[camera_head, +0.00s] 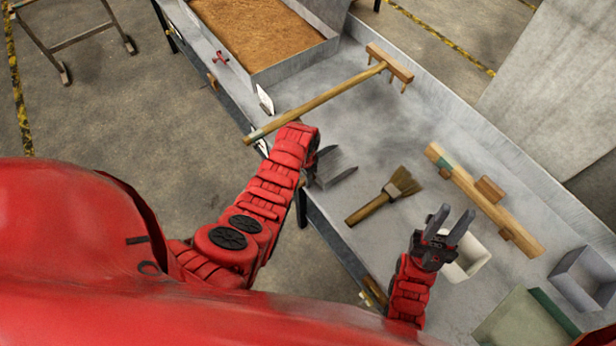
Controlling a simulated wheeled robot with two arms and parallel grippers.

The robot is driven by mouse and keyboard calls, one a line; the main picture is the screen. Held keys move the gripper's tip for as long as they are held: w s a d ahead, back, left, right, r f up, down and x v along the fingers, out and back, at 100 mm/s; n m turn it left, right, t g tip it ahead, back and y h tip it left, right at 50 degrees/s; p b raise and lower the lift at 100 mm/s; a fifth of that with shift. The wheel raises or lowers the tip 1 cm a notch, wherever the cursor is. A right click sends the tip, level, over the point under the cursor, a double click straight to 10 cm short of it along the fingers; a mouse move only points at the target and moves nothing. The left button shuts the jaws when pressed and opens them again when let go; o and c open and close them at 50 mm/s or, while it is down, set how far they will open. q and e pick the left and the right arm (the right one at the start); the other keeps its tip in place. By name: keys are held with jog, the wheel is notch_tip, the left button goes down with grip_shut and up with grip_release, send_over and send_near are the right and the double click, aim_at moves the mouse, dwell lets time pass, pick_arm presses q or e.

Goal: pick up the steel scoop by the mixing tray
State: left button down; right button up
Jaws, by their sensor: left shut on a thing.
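The steel scoop (338,167) is a small grey metal piece at the near edge of the grey worktop, in the middle of the head view. My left gripper (318,166) is shut on it; the arm hides part of the gripper and the scoop's handle. The mixing tray (297,66), a metal tray filled with brown grain, is at the top, beyond the scoop. My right gripper (450,222) is open and empty, fingers apart, in front of a white container (473,257) at the right.
A wooden rake (325,97) lies across the worktop between tray and scoop. A brush (385,196) lies right of the scoop. A long wooden tool (470,190), a grey open box (586,278) and a green-edged pan (520,322) are farther right.

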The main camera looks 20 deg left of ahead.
pick_arm(q)
jog(key=shift+w+r, duration=0.1)
jog(key=shift+r, duration=0.15)
jog(key=shift+r+b, duration=0.55)
jog(key=shift+s+d+r+b, duration=0.2)
jog(key=shift+s+r+b, duration=0.25)
jog(key=shift+r+b, duration=0.3)
jog(key=s+d+r+p, duration=0.2)
jog(key=s+d, duration=0.5)
jog(key=s, duration=0.6)
jog(key=shift+d, duration=0.35)
jog(key=c, duration=1.1)
grip_release()
grip_shut()
